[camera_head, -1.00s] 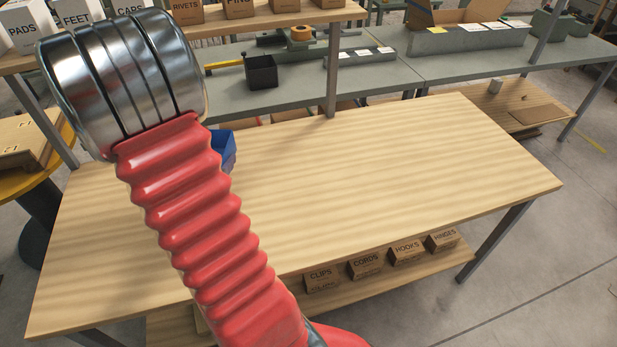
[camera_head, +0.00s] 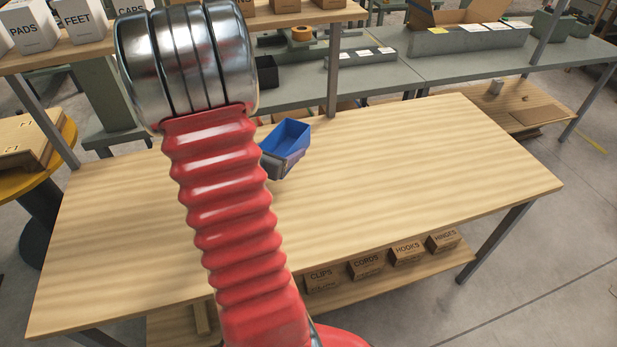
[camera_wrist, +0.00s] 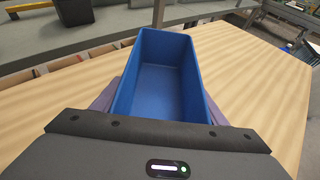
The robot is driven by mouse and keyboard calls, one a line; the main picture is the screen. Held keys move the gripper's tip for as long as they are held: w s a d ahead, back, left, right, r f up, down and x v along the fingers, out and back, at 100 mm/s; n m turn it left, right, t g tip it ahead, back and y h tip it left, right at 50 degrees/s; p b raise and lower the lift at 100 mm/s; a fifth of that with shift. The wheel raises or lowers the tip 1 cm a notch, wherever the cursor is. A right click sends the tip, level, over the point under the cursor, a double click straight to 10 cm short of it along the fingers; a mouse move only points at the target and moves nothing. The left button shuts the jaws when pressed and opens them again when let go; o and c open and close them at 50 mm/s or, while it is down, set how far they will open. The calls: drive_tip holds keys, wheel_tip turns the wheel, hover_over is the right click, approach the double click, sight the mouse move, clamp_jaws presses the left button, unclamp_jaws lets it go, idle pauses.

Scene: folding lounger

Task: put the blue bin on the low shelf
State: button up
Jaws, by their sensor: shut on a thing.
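The blue bin (camera_head: 288,138) is an open, empty, box-shaped bin above the wooden table top. My gripper (camera_head: 272,163) is mostly hidden behind my red-sleeved arm in the head view. In the wrist view the blue bin (camera_wrist: 163,75) fills the middle, with a finger of my gripper (camera_wrist: 163,105) along each long side, shut on it. Whether the bin touches the table I cannot tell.
Boxes marked CLIPS (camera_head: 322,279), CORDS (camera_head: 366,265), HOOKS (camera_head: 407,252) and HINGES (camera_head: 442,240) stand on the low shelf. The table top (camera_head: 420,160) is bare at right. A raised shelf (camera_head: 290,20) with boxes spans the back left.

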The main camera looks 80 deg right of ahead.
hover_over(285, 182)
drive_tip(key=shift+s+d+f, duration=0.1)
drive_tip(key=shift+f, duration=1.35)
drive_tip(key=shift+d+f, duration=0.1)
drive_tip(key=shift+f, duration=1.35)
drive_tip(key=shift+f, duration=2.05)
drive_tip(key=o, duration=1.1)
drive_tip(key=shift+f, duration=0.1)
drive_tip(key=shift+a+r, duration=0.2)
drive_tip(key=v, duration=1.1)
drive_tip(key=shift+a+r, duration=0.15)
drive_tip(key=shift+a, duration=0.1)
